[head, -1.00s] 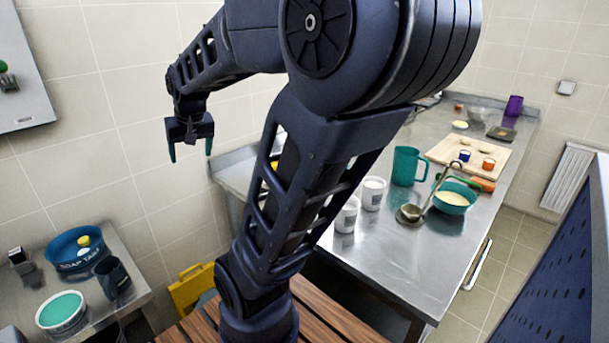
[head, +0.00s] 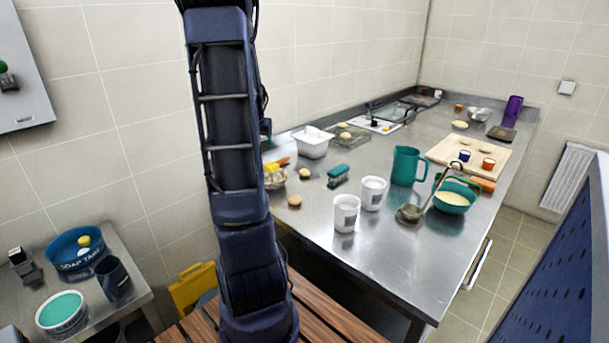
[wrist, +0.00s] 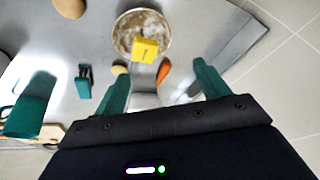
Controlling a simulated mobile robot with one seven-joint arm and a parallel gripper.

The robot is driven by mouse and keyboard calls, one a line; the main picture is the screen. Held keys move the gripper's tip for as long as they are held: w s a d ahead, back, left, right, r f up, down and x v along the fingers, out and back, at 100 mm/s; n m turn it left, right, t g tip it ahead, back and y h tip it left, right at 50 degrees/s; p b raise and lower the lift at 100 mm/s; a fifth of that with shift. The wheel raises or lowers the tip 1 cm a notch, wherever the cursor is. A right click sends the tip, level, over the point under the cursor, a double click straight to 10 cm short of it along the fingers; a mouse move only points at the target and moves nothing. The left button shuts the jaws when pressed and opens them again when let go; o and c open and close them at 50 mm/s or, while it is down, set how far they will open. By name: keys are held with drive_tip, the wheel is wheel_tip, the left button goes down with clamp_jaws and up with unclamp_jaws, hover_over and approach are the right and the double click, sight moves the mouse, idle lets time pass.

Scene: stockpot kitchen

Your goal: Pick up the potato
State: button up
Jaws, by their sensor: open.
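A tan, rounded thing that looks like the potato (head: 294,200) lies on the steel counter near its front left edge. It also shows at the top left of the wrist view (wrist: 70,8), partly cut off by the frame. A smaller yellowish-tan round thing (head: 305,173) lies behind it and also shows in the wrist view (wrist: 119,68); I cannot tell for certain which is the potato. My gripper (wrist: 160,85) is open, its teal fingers wide apart and apparently empty, above the counter. The head view does not show the gripper; my arm hides part of the counter.
A bowl (wrist: 124,42) with a yellow block (wrist: 145,49), a carrot (wrist: 163,70) and a green brush (head: 338,174) lie close by. White cups (head: 346,213), a teal jug (head: 406,166) and a white tub (head: 312,144) stand on the counter (head: 385,260).

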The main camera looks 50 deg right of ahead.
drive_tip(key=s+d+f+m+g+h, duration=0.1)
drive_tip(key=s+d+f+m, duration=0.1)
drive_tip(key=d+f, duration=0.5)
drive_tip(key=s+d+f+m+g, duration=0.1)
drive_tip(key=s+d+f+m, duration=0.15)
drive_tip(key=d, duration=0.85)
hover_over(304, 171)
drive_tip(key=a, duration=0.2)
drive_tip(key=shift+n, duration=0.45)
drive_tip(key=f, duration=0.5)
drive_tip(key=shift+s+d+f, duration=0.1)
drive_tip(key=shift+d+f, duration=0.1)
drive_tip(key=shift+f, duration=0.1)
drive_tip(key=shift+h, duration=0.3)
drive_tip(key=shift+x, duration=2.75)
drive_tip(key=shift+a, duration=0.2)
drive_tip(key=shift+c, duration=0.4)
drive_tip(key=c, duration=1)
